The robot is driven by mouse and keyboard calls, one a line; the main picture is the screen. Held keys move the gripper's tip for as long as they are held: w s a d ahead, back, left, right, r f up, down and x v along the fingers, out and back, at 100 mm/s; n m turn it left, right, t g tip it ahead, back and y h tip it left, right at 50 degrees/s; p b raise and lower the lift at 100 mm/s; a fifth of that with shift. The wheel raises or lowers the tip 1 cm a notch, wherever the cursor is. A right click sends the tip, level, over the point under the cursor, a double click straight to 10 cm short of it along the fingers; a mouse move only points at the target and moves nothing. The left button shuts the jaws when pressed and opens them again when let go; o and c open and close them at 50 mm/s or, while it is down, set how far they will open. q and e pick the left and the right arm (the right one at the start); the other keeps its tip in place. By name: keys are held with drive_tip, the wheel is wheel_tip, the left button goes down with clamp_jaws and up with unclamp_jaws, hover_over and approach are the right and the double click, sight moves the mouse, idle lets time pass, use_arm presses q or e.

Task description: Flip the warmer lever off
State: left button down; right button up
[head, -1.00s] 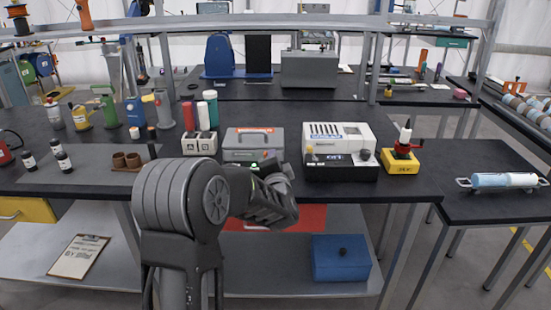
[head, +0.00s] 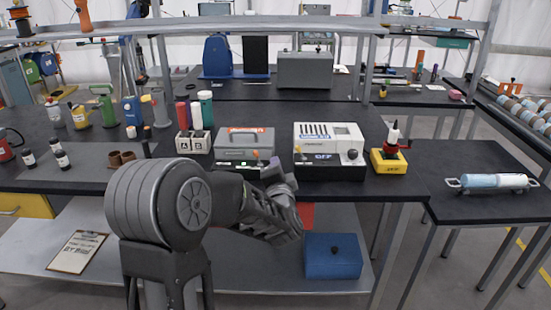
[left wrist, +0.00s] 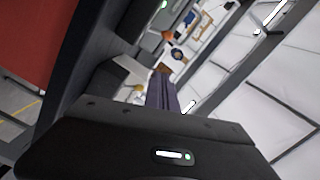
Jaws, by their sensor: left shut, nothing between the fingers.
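The white warmer (head: 329,136), with slots in its top, stands on the bench near its front edge. Its black front base (head: 330,172) carries a blue OFF label. An orange-tipped knob (head: 297,148) is at the base's left and a black ball-tipped lever (head: 352,153) at its right. I cannot tell the lever's exact tilt. My left gripper (head: 274,166) is at the bench front, left of the warmer and apart from the black-tipped lever. Its fingertips are hard to make out there. In the left wrist view its fingers (left wrist: 163,92) are shut and empty. My right gripper is not in view.
A grey case (head: 245,141) stands left of the warmer, close behind my left gripper. A yellow-based device (head: 388,160) stands right of the warmer. A blue box (head: 333,257) sits on the lower shelf. A side table (head: 485,206) at right holds a blue-white roll.

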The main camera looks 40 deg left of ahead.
use_arm(q)
drive_tip(key=shift+v, duration=1.85)
drive_tip(key=d+f+n+g+h, duration=0.3)
drive_tip(key=d+f+n+h, duration=0.55)
drive_tip(key=d+f, duration=1.3)
drive_tip(key=s+d+f+g+h, duration=0.2)
drive_tip(key=s+d+f, duration=0.3)
drive_tip(key=s, duration=0.4)
drive_tip(key=s+d+f+m+g+h+p, duration=0.1)
drive_tip(key=s+d+f+g+h, duration=0.2)
drive_tip(key=s+d+f, duration=0.3)
drive_tip(key=s+d+f+g+h+p, duration=0.1)
drive_tip(key=s+d+f+g, duration=0.3)
drive_tip(key=s, duration=0.8)
wheel_tip(320, 180, down, 5)
drive_tip(key=shift+d+r+m+h, duration=0.2)
drive_tip(key=shift+d+m+h, duration=0.15)
drive_tip(key=shift+d+h, duration=0.6)
